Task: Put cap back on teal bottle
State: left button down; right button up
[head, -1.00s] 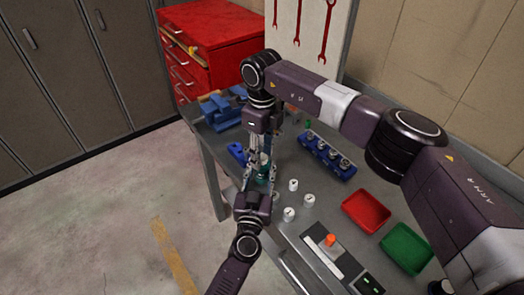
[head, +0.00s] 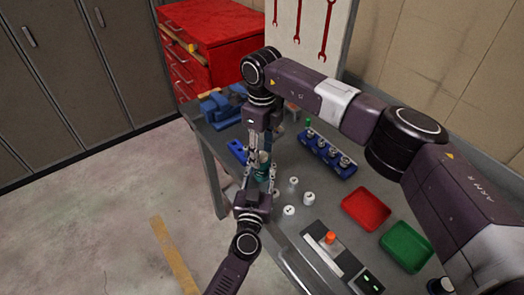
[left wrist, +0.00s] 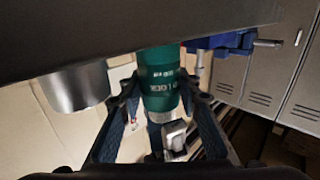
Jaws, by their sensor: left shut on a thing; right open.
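The teal bottle (head: 261,173) stands upright near the front edge of the bench. It also shows in the left wrist view (left wrist: 160,78), where the picture is upside down and the bench is at the top. My left gripper (head: 258,183) is shut around the bottle from the front. A pale cap-like top (head: 264,157) shows over the teal body; I cannot tell how tightly it sits. My right gripper (head: 262,155) points down from above, its fingers open around the bottle's top. The fingers partly hide the top.
Several white cylinders (head: 309,198) stand right of the bottle. Behind are a blue holder (head: 331,156) with metal parts and a blue vise (head: 221,106). Red (head: 367,208) and green (head: 407,246) trays and a panel with an orange knob (head: 330,238) lie to the right.

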notch_tip(320, 180, up, 12)
dwell(0.6)
pick_arm(q)
jog(key=c, duration=1.4)
grip_release()
jog(key=shift+o, duration=0.2)
jog(key=s+a, duration=0.2)
jog(key=s, duration=1)
jog(key=shift+w, duration=0.1)
